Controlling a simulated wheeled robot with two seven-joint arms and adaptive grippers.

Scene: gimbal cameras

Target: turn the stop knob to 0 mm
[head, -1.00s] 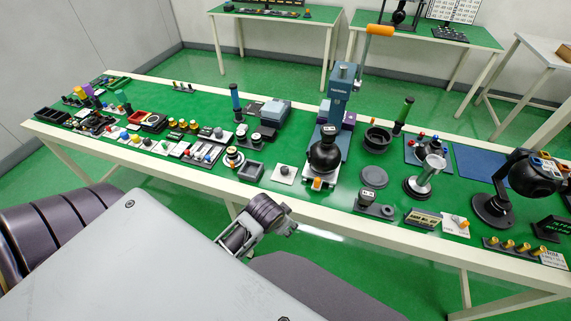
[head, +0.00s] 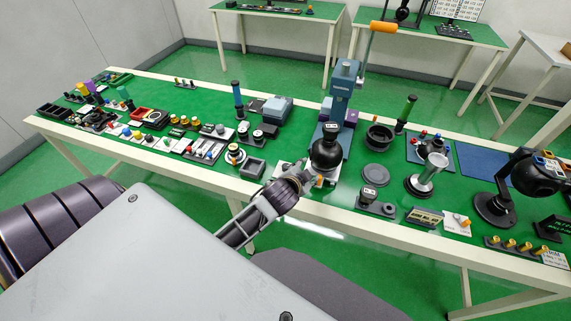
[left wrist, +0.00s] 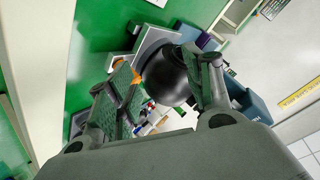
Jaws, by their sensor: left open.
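A blue press (head: 340,95) with an orange-tipped lever (head: 382,27) stands on the green bench, with a black ball-shaped part (head: 326,155) low on its front. An orange part (head: 319,181) shows at the front of its base; I cannot tell whether it is the stop knob, and no scale reading is legible. My left gripper (head: 305,177) is open beside the press's lower front left. In the left wrist view the open fingers (left wrist: 157,60) stand either side of the black ball (left wrist: 168,78), with an orange part (left wrist: 136,76) near the left finger. My right gripper is not in view.
A white plate (head: 281,168) is partly hidden behind my left gripper. A dark square tray (head: 252,168) lies to its left, and a grey disc (head: 374,172) and a small dark stand (head: 375,205) to the right of the press. Several small parts crowd the bench's left side.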

